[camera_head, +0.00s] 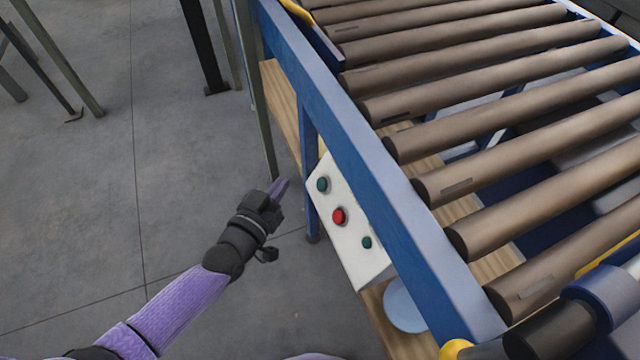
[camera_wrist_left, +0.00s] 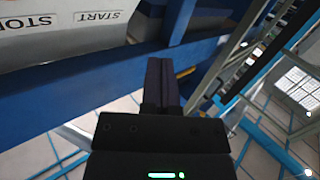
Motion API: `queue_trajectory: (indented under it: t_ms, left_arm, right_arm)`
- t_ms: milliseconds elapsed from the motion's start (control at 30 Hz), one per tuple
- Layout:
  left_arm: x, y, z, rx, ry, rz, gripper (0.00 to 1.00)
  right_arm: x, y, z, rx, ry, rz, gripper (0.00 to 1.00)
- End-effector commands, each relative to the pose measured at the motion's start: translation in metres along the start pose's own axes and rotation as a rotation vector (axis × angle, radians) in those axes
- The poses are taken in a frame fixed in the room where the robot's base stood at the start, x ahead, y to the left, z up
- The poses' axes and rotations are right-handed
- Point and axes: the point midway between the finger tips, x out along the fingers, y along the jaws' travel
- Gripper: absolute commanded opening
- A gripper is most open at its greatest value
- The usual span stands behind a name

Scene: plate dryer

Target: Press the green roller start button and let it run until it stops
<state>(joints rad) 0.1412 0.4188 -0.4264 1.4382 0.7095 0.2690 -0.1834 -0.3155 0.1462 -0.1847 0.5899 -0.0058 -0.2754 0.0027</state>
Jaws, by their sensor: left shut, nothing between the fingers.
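A white control box (camera_head: 350,225) hangs on the conveyor's blue side rail. It has a green button (camera_head: 322,184) at the top, a red button (camera_head: 339,216) in the middle and a second green button (camera_head: 367,242) lower right. My left gripper (camera_head: 282,186) is shut and empty, just left of the box and apart from the upper green button. In the left wrist view its closed fingers (camera_wrist_left: 160,75) point toward a blue beam. A START label (camera_wrist_left: 98,16) and a partly cut STOP label (camera_wrist_left: 18,22) show there; their buttons are out of view.
The roller conveyor (camera_head: 480,95) fills the right side, with its blue rail (camera_head: 365,170) beside the box. A pale blue disc (camera_head: 406,305) sits below the box by a wooden board. Grey floor (camera_head: 150,190) on the left is open, with several metal legs at the back.

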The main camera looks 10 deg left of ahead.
Motion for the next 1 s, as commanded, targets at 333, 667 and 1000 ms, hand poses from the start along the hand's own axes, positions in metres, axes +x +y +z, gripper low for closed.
queue_trajectory:
  t_ms: [333, 667, 1000]
  left_arm:
    - [0.032, 0.023, 0.027, 0.0, -0.003, -0.001, 0.0]
    - [0.04, 0.029, 0.03, 0.001, -0.002, -0.001, 0.0]
    - [0.039, 0.029, 0.03, 0.001, -0.002, 0.0, 0.0]
  right_arm:
    - [0.025, -0.005, 0.0, 0.0, -0.017, -0.009, 0.0]
    - [0.027, -0.004, -0.001, -0.001, -0.017, -0.008, 0.0]
    - [0.027, -0.001, 0.0, -0.003, -0.019, -0.002, 0.0]
